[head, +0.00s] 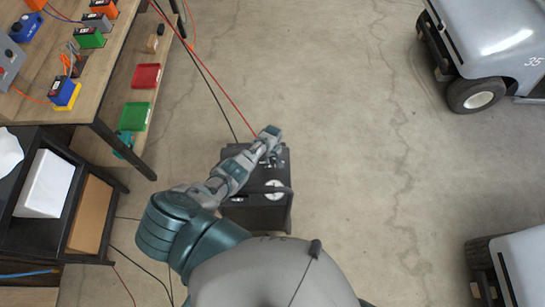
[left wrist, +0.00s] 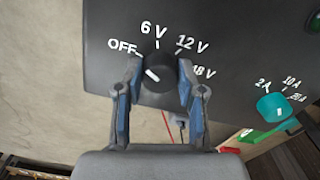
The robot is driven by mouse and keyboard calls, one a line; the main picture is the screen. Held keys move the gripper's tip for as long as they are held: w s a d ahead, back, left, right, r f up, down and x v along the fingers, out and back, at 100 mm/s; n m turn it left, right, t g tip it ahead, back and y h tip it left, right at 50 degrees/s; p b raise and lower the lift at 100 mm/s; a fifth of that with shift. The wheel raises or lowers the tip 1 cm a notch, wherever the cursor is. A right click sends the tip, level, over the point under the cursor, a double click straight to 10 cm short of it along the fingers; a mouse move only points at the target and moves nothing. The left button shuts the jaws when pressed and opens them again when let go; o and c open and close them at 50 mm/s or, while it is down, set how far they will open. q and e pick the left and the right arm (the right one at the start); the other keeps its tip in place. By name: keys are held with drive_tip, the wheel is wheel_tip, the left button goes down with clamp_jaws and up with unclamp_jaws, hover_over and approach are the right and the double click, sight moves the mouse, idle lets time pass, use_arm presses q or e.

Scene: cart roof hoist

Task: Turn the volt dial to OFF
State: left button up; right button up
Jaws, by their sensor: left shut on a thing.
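The black volt dial (left wrist: 159,74) sits on a dark panel in the left wrist view, with OFF, 6 V, 12 V and 18 V printed around it. Its white pointer line slants up and left, on the OFF side. My left gripper (left wrist: 155,92) is shut on the dial, one blue-padded finger on each side. In the head view, my left gripper (head: 273,147) is over the far end of the dark charger box (head: 256,214), and the dial is hidden there. My right gripper is not in view.
A teal amp dial (left wrist: 272,107) is on the same panel, to the right. Grey carts (head: 500,45) stand at right. The floor between is open, crossed by cables.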

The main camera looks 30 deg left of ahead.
sight(273, 157)
use_arm(q)
drive_tip(key=shift+w+r+n, duration=0.2)
drive_tip(key=shift+w+n, duration=0.05)
drive_tip(key=shift+n, duration=0.95)
drive_tip(key=o, duration=1.1)
drive_tip(key=shift+o, duration=0.2)
drive_tip(key=shift+f, duration=0.1)
drive_tip(key=shift+s, duration=0.1)
wheel_tip(273, 157, up, 12)
drive_tip(key=shift+f, duration=0.15)
